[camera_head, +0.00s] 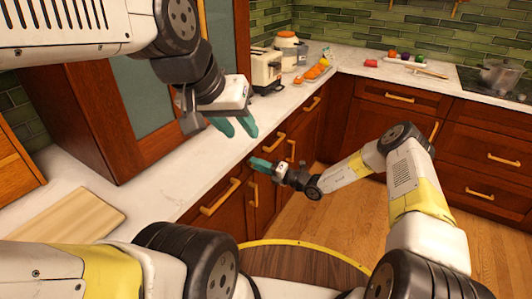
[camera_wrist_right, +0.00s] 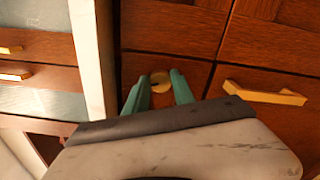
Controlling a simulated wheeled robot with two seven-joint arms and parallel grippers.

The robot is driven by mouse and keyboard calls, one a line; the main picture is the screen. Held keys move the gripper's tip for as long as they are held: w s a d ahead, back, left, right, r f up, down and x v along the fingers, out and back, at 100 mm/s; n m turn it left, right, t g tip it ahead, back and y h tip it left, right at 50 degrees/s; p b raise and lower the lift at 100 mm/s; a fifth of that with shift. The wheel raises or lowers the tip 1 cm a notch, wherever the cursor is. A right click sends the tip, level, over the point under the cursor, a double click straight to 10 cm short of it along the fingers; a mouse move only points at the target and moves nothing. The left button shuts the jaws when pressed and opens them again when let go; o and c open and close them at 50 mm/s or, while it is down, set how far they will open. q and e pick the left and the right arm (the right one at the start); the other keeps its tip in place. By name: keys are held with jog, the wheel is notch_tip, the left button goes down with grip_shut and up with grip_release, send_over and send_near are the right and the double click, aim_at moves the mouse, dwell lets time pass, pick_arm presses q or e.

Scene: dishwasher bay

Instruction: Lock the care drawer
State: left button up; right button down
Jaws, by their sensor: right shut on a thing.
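My right gripper (camera_head: 262,165) is at the dark red wooden fronts under the counter, and it also shows in the right wrist view (camera_wrist_right: 157,88). Its teal fingers are shut on a small round brass lock piece (camera_wrist_right: 160,79) set in a wooden front (camera_wrist_right: 140,64), which I take to be the care drawer. The front looks flush with its neighbours. In the head view the lock piece is hidden by the gripper. My left gripper (camera_head: 236,128) hangs above the counter, its teal fingers apart and empty.
A brass bar handle (camera_wrist_right: 265,93) is right of my right gripper in the wrist view. The white counter (camera_head: 190,160) holds a wooden board (camera_head: 65,224) and, farther back, a toaster (camera_head: 266,70). A tall cabinet (camera_head: 105,115) stands behind my left arm. Wooden floor (camera_head: 320,220) is open at right.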

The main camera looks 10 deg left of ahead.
jog(key=shift+w+m, duration=0.1)
jog(key=shift+m, duration=1.8)
jog(key=c, duration=1.1)
grip_release()
jog(key=v, duration=0.8)
